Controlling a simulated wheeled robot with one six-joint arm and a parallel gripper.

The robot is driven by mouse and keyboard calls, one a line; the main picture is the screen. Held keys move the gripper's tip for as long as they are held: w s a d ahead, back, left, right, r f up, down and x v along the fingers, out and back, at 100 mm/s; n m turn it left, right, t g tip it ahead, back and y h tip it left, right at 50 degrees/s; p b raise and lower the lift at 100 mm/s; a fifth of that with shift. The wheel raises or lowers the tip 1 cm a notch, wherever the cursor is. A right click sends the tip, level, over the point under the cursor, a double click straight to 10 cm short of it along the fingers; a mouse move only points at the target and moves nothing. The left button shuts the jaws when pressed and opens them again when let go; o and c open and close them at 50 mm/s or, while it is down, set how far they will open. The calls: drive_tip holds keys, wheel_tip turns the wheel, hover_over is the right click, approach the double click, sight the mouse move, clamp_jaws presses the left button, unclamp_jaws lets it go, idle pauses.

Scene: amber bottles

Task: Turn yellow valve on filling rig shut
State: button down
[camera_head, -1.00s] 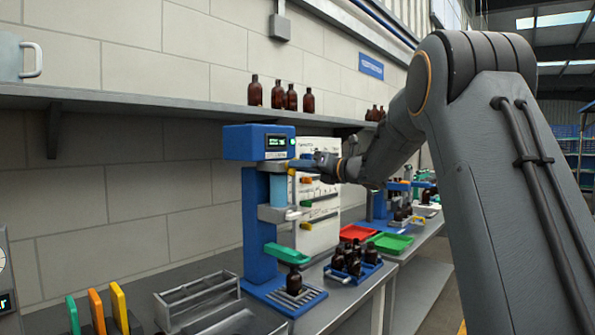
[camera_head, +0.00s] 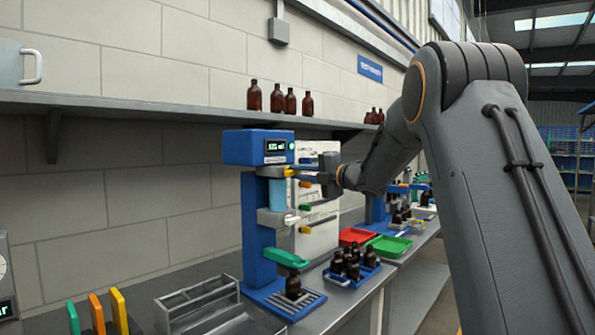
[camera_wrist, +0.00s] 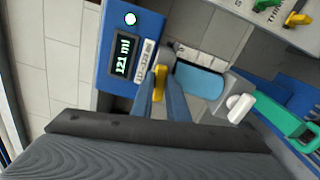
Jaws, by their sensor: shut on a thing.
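The blue filling rig (camera_head: 258,148) stands on the bench with a lit display, a light-blue cylinder (camera_head: 277,194) and a green lever (camera_head: 287,256) below. The yellow valve (camera_head: 289,172) is a small handle just under the rig's blue head. In the wrist view the yellow valve (camera_wrist: 160,80) sits between the two blue fingers of my gripper (camera_wrist: 162,76), which is shut on it. The fingers partly cover the handle, and its exact angle is hard to tell. The display (camera_wrist: 123,54) reads 121 ml. A dark bottle (camera_head: 293,287) stands on the rig's slatted base.
A white lever (camera_wrist: 239,107) sticks out beside the cylinder. A blue crate of dark bottles (camera_head: 352,276), a red tray (camera_head: 356,236) and a green tray (camera_head: 388,246) are to the right. A shelf (camera_head: 180,107) with brown bottles runs above. A grey caddy (camera_head: 197,302) stands left.

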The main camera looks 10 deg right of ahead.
drive_tip(key=shift+f+m+p, duration=0.1)
drive_tip(key=shift+m+p, duration=0.3)
drive_tip(key=shift+m, duration=0.6)
drive_tip(key=c, duration=1.7)
unclamp_jaws()
drive_tip(key=shift+b+v, duration=1.3)
drive_tip(key=shift+v, duration=2.65)
